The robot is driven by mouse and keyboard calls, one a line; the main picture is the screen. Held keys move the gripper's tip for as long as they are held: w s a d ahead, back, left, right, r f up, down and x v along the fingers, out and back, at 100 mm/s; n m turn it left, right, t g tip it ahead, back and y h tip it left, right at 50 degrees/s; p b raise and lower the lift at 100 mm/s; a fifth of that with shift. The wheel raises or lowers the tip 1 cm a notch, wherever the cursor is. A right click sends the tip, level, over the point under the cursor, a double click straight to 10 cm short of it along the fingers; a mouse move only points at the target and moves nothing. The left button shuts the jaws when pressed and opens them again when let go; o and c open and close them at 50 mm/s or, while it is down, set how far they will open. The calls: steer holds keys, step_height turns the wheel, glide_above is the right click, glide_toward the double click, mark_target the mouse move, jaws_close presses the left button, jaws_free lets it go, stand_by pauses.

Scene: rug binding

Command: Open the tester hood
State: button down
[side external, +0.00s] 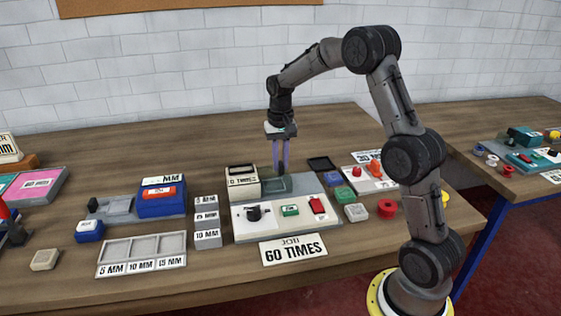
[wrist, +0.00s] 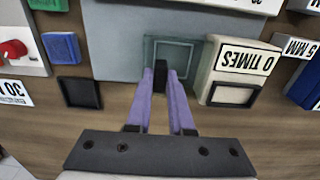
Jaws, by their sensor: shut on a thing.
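The tester (side external: 243,218) stands on the middle of the bench, with a white front panel and a beige counter box (side external: 243,182) beside the hood. The counter box reads "0 TIMES" in the wrist view (wrist: 246,60). The tester hood (wrist: 190,52) is a greenish see-through cover that looks down on the grey plate; it also shows in the side view (side external: 277,184). My gripper (side external: 281,170) points down at the hood with its purple fingers. In the wrist view its fingers (wrist: 161,78) are shut on a dark handle (wrist: 161,88) at the hood's edge.
The panel carries a black knob (side external: 254,213), a green button (side external: 290,210) and a red switch (side external: 317,205). A card (side external: 293,250) reads "JOB 60 TIMES". A black tray (side external: 322,163) lies right of the hood. A blue box (side external: 162,203) stands left. Space above the hood looks clear.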

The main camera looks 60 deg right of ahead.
stand_by(0.3)
steer(key=s+d, duration=0.5)
steer(key=d, duration=0.1)
steer(key=shift+s+r, duration=0.1)
steer(key=shift+s, duration=0.25)
steer(key=shift+a, duration=0.1)
steer(key=c, duration=0.8)
jaws_free()
step_height(320, 180, up, 14)
